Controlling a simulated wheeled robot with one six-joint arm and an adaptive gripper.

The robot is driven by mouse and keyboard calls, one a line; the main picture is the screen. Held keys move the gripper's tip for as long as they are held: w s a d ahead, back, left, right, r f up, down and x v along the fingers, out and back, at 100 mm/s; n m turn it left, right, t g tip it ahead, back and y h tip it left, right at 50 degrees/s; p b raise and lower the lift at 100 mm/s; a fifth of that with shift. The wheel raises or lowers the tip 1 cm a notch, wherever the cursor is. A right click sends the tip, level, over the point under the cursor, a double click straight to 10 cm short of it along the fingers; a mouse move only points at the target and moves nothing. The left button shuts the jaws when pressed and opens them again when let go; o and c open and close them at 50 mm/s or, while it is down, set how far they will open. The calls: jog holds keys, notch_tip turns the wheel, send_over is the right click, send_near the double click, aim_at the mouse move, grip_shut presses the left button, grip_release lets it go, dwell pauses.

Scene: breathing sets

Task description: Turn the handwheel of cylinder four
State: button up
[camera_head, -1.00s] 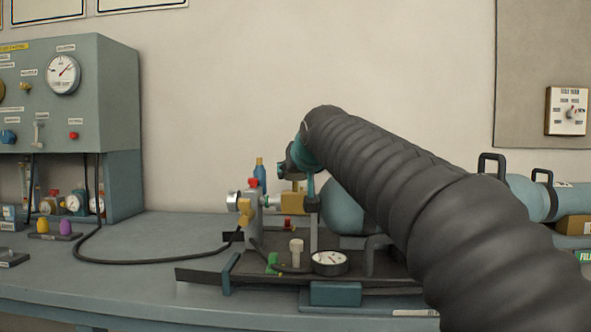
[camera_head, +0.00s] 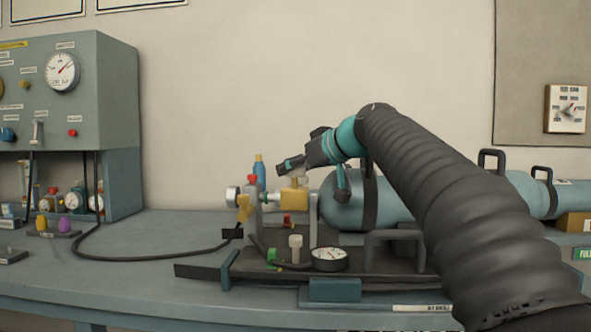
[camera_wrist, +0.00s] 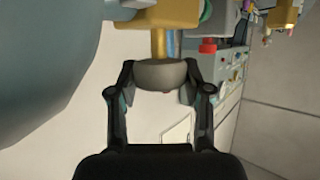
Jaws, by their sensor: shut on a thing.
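The cylinder (camera_head: 345,203) lies on its side on the dark stand, a pale blue body with a dark strap. Its yellow valve block (camera_head: 293,196) is at its left end. A pale grey-beige handwheel (camera_wrist: 160,75) sits on the end of a yellow stem in the wrist view. In the head view a small pale part of the handwheel (camera_head: 298,173) shows above the valve block. My gripper (camera_wrist: 158,84) is shut on the handwheel, one finger on each side. In the head view my gripper (camera_head: 292,166) is partly in shadow, above the valve. No number on the cylinder is readable.
A round gauge (camera_head: 329,259) and a pale knob (camera_head: 296,247) stand on the dark stand (camera_head: 200,273). A black hose (camera_head: 130,261) runs left to the grey panel box (camera_head: 110,110). More cylinders (camera_head: 523,192) lie at right.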

jog(key=shift+f, duration=0.1)
dwell(0.4)
jog(key=o, duration=1.2)
jog(key=shift+v, duration=6)
jog(key=shift+w+d, duration=0.1)
